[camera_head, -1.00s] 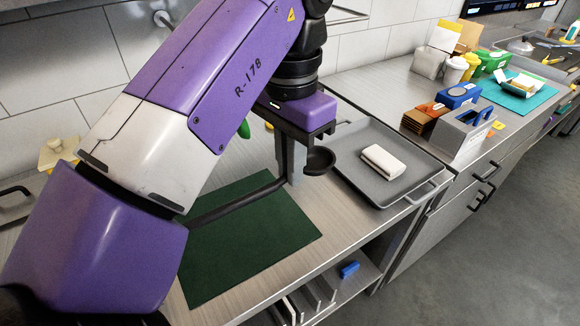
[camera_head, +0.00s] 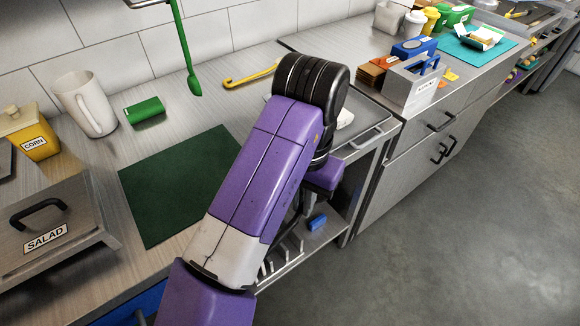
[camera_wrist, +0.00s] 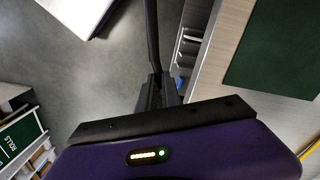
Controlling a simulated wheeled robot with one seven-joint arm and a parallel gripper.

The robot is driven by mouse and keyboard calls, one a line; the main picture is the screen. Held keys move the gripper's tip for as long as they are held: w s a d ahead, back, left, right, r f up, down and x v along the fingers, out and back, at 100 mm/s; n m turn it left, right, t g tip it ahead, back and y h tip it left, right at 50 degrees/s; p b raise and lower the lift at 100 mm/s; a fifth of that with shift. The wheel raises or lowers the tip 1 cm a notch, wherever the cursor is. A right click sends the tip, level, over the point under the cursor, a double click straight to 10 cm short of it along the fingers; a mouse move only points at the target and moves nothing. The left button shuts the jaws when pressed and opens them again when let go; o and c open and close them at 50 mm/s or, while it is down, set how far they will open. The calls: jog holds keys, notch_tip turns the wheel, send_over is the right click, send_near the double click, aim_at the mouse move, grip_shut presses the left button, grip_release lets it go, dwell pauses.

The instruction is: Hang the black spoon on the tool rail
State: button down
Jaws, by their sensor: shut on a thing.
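My gripper (camera_wrist: 160,88) is shut on the handle of the black spoon (camera_wrist: 152,35) in the wrist view. The dark handle runs up out of that frame; the spoon's bowl is not visible. In the head view my arm hides the fingers and spoon; only the purple gripper body shows, near the counter's front edge. A short piece of what looks like the tool rail (camera_head: 148,3) shows at the head view's top edge. A green utensil (camera_head: 187,50) hangs down below it in front of the tiled wall. Most of the rail is out of frame.
A dark green mat (camera_head: 175,185) lies bare on the counter. Behind it are a white mug (camera_head: 85,103), a green block (camera_head: 144,110) and a yellow hooked tool (camera_head: 250,76). A salad container (camera_head: 52,225) stands at left. Open floor (camera_head: 470,220) lies at right.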

jog(key=s+d+f+n, duration=0.2)
jog(key=d+f, duration=0.3)
jog(key=f, duration=0.7)
jog(key=s+d+f+n, duration=0.2)
jog(key=d+f, duration=0.4)
jog(key=f, duration=0.6)
jog(key=s+d+f+n, duration=0.2)
jog(key=d+f, duration=0.4)
jog(key=f, duration=0.7)
jog(key=shift+s, duration=0.15)
